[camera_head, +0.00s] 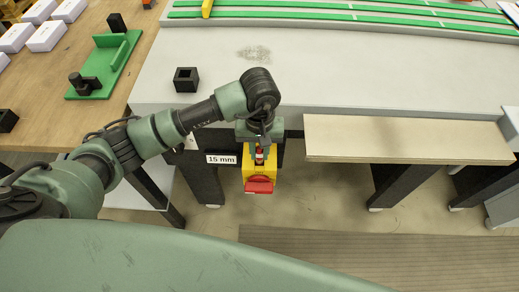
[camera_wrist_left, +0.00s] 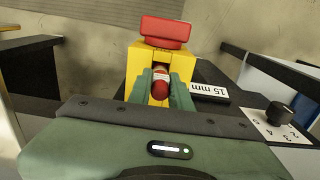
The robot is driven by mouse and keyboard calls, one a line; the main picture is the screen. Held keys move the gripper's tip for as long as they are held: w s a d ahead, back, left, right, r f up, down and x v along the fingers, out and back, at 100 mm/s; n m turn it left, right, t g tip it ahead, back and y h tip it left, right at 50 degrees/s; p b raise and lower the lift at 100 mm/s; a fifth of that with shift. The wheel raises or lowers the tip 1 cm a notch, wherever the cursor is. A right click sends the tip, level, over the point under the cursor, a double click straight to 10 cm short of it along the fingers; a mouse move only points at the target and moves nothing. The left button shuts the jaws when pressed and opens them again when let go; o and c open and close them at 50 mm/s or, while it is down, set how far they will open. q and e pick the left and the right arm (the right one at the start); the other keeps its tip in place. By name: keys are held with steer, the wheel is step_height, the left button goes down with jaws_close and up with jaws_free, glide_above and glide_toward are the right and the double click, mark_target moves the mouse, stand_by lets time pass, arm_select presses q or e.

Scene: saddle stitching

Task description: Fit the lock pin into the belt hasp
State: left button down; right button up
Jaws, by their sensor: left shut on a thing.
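My left gripper (camera_head: 259,151) is shut on a small red lock pin (camera_head: 259,157) with a pale band. In the left wrist view the pin (camera_wrist_left: 160,84) sits between the two green fingers (camera_wrist_left: 161,92). A yellow box (camera_head: 249,172) with a red handle (camera_head: 260,185) is just beyond the fingers, below the table's front edge. The box (camera_wrist_left: 136,62) and the red handle (camera_wrist_left: 165,30) also show in the left wrist view. The pin's far end overlaps a dark slot in the box; I cannot tell whether it is inside. The hasp is not clearly distinguishable. My right gripper is out of view.
A "15 mm" label (camera_head: 221,159) is beside the box. A dial panel (camera_wrist_left: 275,124) is at the right in the wrist view. A black square socket (camera_head: 186,79) stands on the grey table (camera_head: 330,75). A wooden board (camera_head: 400,138) juts out at right.

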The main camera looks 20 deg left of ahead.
arm_select(q)
steer(key=shift+f, duration=0.15)
steer(key=c, duration=1.3)
jaws_free()
steer(key=shift+r, duration=0.6)
step_height(320, 180, up, 11)
steer(key=b, duration=0.2)
steer(key=shift+r, duration=0.15)
